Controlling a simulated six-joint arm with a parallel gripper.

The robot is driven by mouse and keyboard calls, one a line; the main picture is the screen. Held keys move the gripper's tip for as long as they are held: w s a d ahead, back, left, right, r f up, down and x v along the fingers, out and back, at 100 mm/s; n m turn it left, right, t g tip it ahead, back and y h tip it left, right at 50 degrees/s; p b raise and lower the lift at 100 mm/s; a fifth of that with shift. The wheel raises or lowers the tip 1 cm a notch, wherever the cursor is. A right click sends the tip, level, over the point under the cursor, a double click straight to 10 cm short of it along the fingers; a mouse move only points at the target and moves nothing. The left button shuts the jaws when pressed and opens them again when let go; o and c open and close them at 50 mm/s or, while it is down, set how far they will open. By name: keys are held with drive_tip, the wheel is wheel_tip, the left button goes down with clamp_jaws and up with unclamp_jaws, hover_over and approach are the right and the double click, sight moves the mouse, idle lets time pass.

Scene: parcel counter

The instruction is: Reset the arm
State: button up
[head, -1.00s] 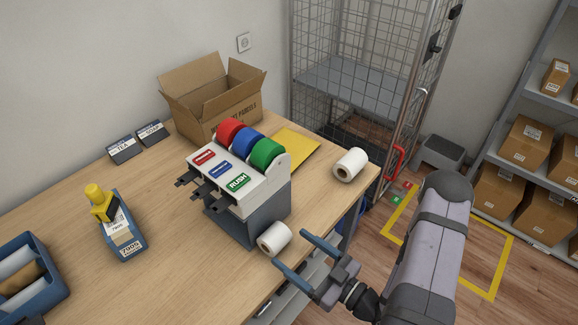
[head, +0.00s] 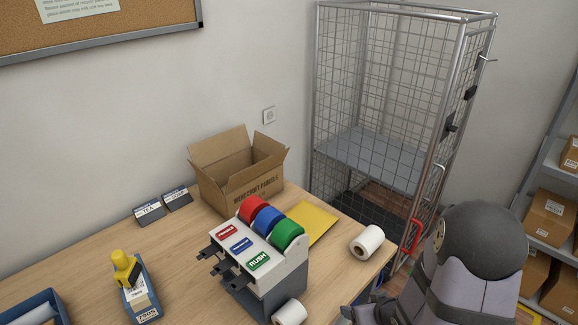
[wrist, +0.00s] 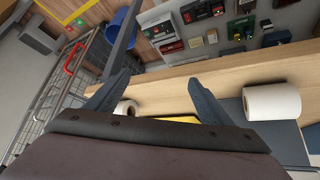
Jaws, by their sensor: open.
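My gripper (wrist: 158,98) shows in the wrist view with its two blue-grey fingers spread wide and nothing between them. In the head view my arm is at the lower right, and only a small part of the gripper shows at the bottom edge. The wrist view looks past the fingers at the counter edge (wrist: 180,84), with a white paper roll on each side of the right finger. The gripper appears close to this front edge, but I cannot tell the exact gap.
A label dispenser (head: 262,252) with red, blue and green rolls stands on the counter. White rolls (head: 367,242) (head: 290,313) lie near its edge. A wire cage (head: 385,145) stands behind.

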drive_tip(key=s+a+r+m+g+b, duration=0.1)
drive_tip(key=s+a+r+g+b, duration=0.1)
drive_tip(key=s, duration=0.6)
drive_tip(key=s+a+r+m+g+h+b, duration=0.1)
drive_tip(key=s+a+r+g+b, duration=0.1)
drive_tip(key=s+g, duration=0.3)
drive_tip(key=s+a+r, duration=0.1)
drive_tip(key=s, duration=0.3)
drive_tip(key=shift+a+b, duration=0.15)
drive_tip(key=shift+b, duration=0.25)
